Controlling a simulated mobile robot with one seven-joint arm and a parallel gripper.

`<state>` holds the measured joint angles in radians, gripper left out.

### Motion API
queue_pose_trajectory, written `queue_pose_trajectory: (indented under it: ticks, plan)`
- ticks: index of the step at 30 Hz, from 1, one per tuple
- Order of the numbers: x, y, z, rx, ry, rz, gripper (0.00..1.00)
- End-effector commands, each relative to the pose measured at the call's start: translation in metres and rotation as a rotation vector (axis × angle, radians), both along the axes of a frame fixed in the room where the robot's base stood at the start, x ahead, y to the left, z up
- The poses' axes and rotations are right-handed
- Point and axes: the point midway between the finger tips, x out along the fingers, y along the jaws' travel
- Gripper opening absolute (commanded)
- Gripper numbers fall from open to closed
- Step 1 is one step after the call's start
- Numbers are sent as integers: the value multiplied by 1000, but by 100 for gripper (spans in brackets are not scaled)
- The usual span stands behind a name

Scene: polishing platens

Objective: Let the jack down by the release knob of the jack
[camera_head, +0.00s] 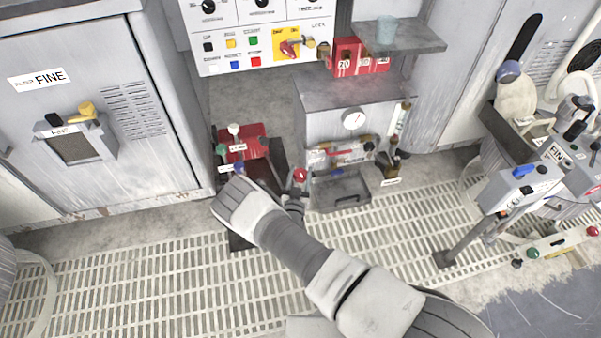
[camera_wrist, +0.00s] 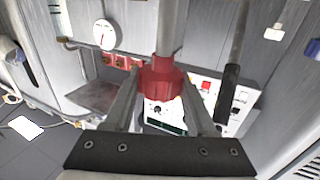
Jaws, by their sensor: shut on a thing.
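A red ribbed knob (camera_wrist: 161,82) sits between the two fingers of my gripper (camera_wrist: 160,92) in the wrist view, with a grey rod running up from it. My gripper is shut on this knob. In the head view a red knob (camera_head: 300,175) shows at the end of my gripper (camera_head: 298,187), right of the jack. The jack (camera_head: 242,143) has a red body with small labels, and stands on the floor below the control panel. A white knob (camera_head: 234,129) and a green knob (camera_head: 221,149) show on it. My arm hides its near part.
A grey cabinet with a round gauge (camera_head: 354,119) stands right of the jack, with a grey tray (camera_head: 342,190) in front. The FINE cabinet (camera_head: 75,110) is at left. A shelf with a cup (camera_head: 387,29) juts out above.

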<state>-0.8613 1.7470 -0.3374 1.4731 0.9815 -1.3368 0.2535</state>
Motion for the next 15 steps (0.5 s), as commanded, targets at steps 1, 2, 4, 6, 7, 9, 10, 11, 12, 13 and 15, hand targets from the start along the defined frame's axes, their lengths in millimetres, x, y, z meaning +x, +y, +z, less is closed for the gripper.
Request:
queue_pose_trajectory:
  ticks: [1, 2, 4, 6, 7, 9, 10, 11, 12, 13, 15]
  plan:
    - [0, -1, 1, -3, 1, 25, 0]
    - [0, -1, 1, -4, 1, 43, 0]
    - [0, -2, 1, -4, 1, 90, 0]
    - [0, -2, 2, -4, 1, 145, 1]
    - [0, -2, 1, -4, 2, 170, 1]
    - [0, -2, 1, -4, 2, 233, 1]
    - [0, -2, 2, -3, 1, 261, 1]
    - [0, -2, 1, -4, 2, 289, 1]
    - [0, -2, 1, -3, 2, 327, 1]
    - [0, -2, 1, -3, 2, 354, 1]
    - [0, -2, 1, -2, 2, 418, 1]
